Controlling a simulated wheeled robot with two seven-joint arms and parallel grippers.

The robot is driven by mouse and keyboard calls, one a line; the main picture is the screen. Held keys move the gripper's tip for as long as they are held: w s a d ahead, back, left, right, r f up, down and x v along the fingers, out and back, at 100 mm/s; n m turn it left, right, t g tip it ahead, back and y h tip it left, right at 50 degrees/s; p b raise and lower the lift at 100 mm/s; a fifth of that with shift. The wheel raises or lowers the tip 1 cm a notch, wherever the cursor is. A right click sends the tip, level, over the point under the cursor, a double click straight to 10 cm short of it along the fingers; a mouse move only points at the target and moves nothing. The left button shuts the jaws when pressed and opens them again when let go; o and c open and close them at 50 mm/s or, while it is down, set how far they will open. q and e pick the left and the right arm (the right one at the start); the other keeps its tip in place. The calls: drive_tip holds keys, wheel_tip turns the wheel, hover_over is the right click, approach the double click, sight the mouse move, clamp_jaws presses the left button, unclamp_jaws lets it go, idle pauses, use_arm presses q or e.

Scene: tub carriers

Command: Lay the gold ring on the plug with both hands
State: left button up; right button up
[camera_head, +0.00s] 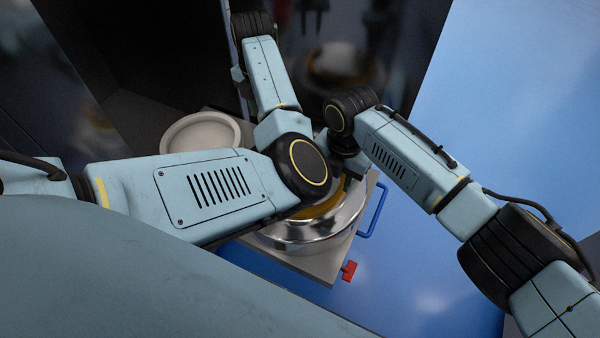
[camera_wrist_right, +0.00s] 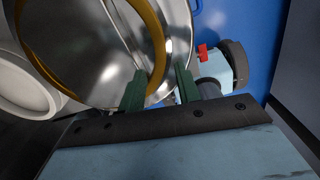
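The gold ring (camera_head: 327,207) shows partly in the head view, over a shiny silver round piece (camera_head: 290,236) that looks like the plug. My arms hide much of both. In the right wrist view the gold ring (camera_wrist_right: 157,45) curves over the silver piece (camera_wrist_right: 90,55); I cannot tell whether they touch. My right gripper (camera_head: 347,180) is at the ring's right side. In the wrist view its green fingers (camera_wrist_right: 160,92) stand apart, one on each side of the ring's band, with a gap by the right finger. My left gripper is not visible; my left arm crosses the head view.
A cream round dish (camera_head: 203,132) stands left of the silver piece. The grey carrier (camera_head: 308,262) has a red knob (camera_head: 349,271) at its front and a blue handle (camera_head: 374,213) on its right. Blue floor (camera_head: 425,275) is clear to the right. Dark glossy panels stand behind.

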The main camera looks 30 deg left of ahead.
drive_tip(key=shift+r, duration=2.75)
